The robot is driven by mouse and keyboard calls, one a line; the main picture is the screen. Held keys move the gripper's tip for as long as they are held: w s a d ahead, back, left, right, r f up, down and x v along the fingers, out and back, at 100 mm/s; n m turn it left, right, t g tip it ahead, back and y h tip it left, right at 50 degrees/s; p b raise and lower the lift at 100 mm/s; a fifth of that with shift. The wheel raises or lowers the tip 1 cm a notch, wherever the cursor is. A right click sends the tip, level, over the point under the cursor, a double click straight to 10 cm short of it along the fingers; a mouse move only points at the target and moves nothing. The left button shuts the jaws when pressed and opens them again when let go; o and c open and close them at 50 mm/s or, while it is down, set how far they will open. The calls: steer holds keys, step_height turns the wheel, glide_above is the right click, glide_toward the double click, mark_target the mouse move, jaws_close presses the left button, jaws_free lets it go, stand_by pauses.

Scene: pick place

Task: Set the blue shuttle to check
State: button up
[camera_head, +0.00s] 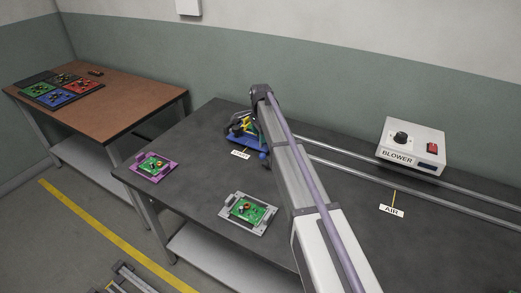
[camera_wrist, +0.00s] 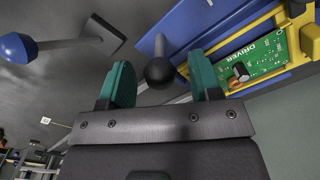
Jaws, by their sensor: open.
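The blue shuttle (camera_head: 245,140) stands at the left end of the rails, partly hidden by my arm. In the wrist view its blue plate (camera_wrist: 206,27) carries a yellow frame (camera_wrist: 284,18) with a green board marked DRIVER (camera_wrist: 262,58). My gripper (camera_wrist: 162,66) is open, its two teal fingers on either side of a black ball knob (camera_wrist: 160,72) on a grey rod. I cannot tell whether the fingers touch it. A blue ball (camera_wrist: 18,47) on a rod shows at the left. A small sign (camera_head: 240,153) by the shuttle is too small to read.
Two rails (camera_head: 350,167) run right along the dark table, past the AIR sign (camera_head: 391,210) and the BLOWER box (camera_head: 411,147). A purple tray (camera_head: 139,170) and a grey tray (camera_head: 235,226), each with a green board, lie in front. A brown table (camera_head: 130,104) stands at left.

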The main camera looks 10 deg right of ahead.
step_height(320, 180, down, 3)
steer(key=shift+r+b, duration=0.15)
steer(key=shift+b, duration=0.45)
steer(key=shift+r, duration=0.15)
jaws_close()
